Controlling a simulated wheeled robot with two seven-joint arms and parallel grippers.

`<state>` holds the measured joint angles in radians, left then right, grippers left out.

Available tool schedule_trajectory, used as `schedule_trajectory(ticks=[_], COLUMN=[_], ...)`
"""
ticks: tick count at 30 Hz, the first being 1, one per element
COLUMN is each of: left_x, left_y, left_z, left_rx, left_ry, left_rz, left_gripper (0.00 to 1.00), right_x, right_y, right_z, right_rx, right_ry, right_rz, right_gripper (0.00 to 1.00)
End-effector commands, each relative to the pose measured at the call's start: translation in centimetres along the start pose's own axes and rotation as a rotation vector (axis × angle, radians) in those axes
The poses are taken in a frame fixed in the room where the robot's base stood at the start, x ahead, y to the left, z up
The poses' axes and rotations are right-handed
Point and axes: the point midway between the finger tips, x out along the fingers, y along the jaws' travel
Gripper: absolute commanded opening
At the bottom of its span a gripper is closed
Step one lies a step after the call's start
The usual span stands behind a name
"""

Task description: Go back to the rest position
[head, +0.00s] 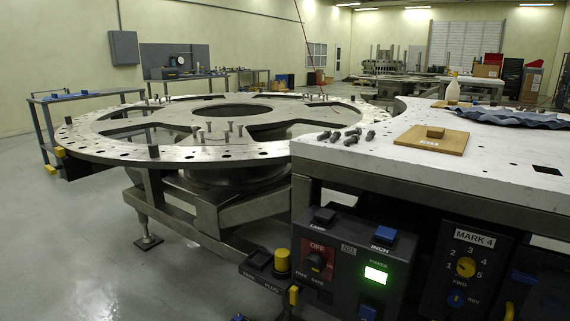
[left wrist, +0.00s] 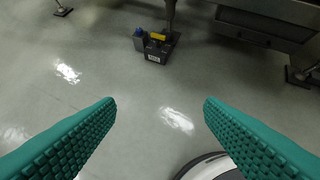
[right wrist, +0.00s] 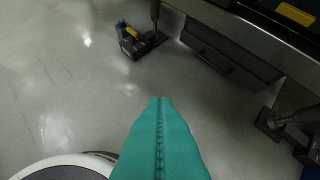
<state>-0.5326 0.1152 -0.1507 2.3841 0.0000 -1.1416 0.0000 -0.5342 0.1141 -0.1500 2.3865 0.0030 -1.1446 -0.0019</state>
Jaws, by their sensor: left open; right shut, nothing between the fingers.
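My left gripper (left wrist: 160,105) shows in the left wrist view with its two teal ridged fingers wide apart. Nothing is between them, and bare floor lies below. My right gripper (right wrist: 160,105) shows in the right wrist view with its teal fingers pressed together and nothing held. It also hangs over the floor. Neither gripper shows in the head view. The round turret plate (head: 110,152) stands on its frame left of the worktable, with several bolts upright on it.
A white worktable (head: 450,168) at right carries several loose bolts (head: 347,137), a wooden board (head: 432,140) with a small block, a blue cloth (head: 510,117) and a bottle (head: 453,91). A control panel (head: 345,262) with a lit green display fronts it. Open floor (head: 60,240) lies at left.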

Motion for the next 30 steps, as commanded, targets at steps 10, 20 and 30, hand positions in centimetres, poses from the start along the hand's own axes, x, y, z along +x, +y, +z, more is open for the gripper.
schedule_trajectory(ticks=[10, 20, 30], left_x=[3.5, 6.8, 3.2], left_y=[-0.1, -0.2, -0.2], left_z=[-2.6, -10.6, -24.1], left_rx=[0.001, 0.007, 0.015], left_ry=[0.095, 0.269, 0.486], left_rz=[-0.003, -0.009, -0.014], left_gripper=[0.63, 0.63, 0.63], right_x=[3.5, 6.9, 3.4], right_y=[0.0, 0.1, 0.1], right_z=[-2.5, -10.6, -24.1], right_rx=[-0.002, -0.007, -0.016], right_ry=[0.094, 0.268, 0.484], right_rz=[0.001, 0.006, 0.011], right_gripper=[0.00, 0.00, 0.00])
